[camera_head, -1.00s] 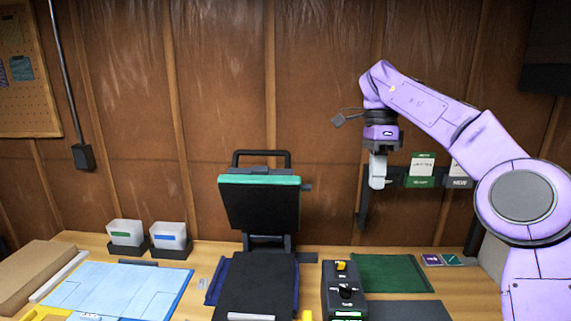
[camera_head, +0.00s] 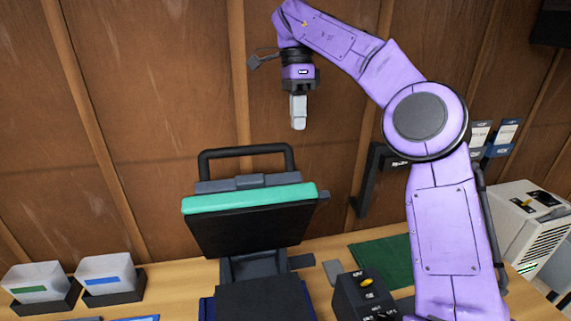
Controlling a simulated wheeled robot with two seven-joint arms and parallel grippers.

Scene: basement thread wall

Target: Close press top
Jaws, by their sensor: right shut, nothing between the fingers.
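The heat press stands open on the bench, its black top (camera_head: 250,228) tilted up with a teal edge. A black handle (camera_head: 246,151) rises behind the top. The dark lower platen (camera_head: 266,300) lies below, cut off by the bottom edge. My right gripper (camera_head: 299,124) is shut and empty, pointing down. It appears above and to the right of the handle, apart from it. My left gripper is not in view.
Two white bins with a green label (camera_head: 38,284) and a blue label (camera_head: 106,276) stand at the left. A black control box (camera_head: 364,296) is right of the press, near a green mat (camera_head: 384,262). A pale machine (camera_head: 530,225) stands far right.

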